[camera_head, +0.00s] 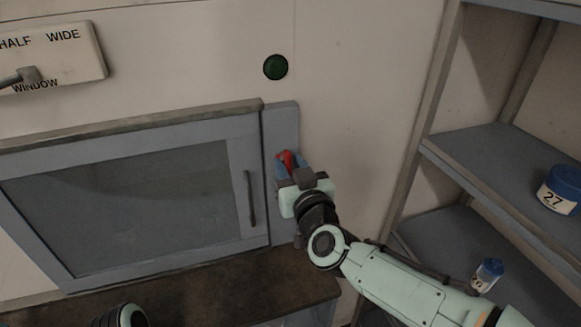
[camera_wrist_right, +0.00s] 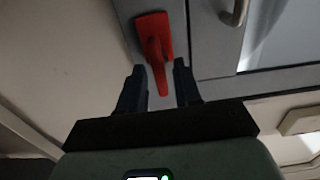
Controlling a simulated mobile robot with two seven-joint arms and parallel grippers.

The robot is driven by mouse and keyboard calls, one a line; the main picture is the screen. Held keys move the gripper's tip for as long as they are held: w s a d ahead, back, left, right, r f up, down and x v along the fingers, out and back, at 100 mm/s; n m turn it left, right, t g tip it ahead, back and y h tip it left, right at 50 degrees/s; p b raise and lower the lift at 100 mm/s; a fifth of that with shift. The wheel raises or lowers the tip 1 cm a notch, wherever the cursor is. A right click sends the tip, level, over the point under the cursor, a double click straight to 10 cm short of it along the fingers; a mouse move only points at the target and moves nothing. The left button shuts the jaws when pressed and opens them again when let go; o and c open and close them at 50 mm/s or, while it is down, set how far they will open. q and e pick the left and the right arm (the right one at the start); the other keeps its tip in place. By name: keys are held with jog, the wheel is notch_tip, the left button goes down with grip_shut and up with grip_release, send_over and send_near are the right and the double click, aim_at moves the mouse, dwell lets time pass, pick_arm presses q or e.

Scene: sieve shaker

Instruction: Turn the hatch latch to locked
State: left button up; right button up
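The red hatch latch (camera_head: 286,158) sits on the grey strip at the right side of the hatch (camera_head: 229,180). In the right wrist view the latch (camera_wrist_right: 152,35) has a wide red base and a narrow lever pointing toward my gripper. My right gripper (camera_head: 290,166) is at the latch. In its wrist view, the two dark fingers (camera_wrist_right: 159,66) stand apart on either side of the lever's end, with gaps visible. The hatch looks closed. My gripper hides part of the latch in the head view. My left gripper is out of view.
A dark vertical handle (camera_head: 250,198) is on the hatch, left of the latch. A selector panel (camera_head: 50,56) is at upper left. Shelves (camera_head: 492,150) at right hold a jar (camera_head: 560,188) and a small bottle (camera_head: 487,275).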

grip_shut()
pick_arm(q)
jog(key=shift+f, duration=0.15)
pick_arm(e)
jog(key=shift+m, duration=0.4)
jog(key=m+b, duration=0.1)
jog(key=m, duration=0.2)
jog(key=shift+d+f, duration=0.1)
jog(key=shift+d, duration=0.05)
pick_arm(q)
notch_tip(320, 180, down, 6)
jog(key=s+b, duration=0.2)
jog(key=b, duration=0.3)
pick_arm(e)
jog(key=m, duration=1.4)
jog(key=shift+d+f, duration=0.15)
jog(key=shift+f, duration=0.1)
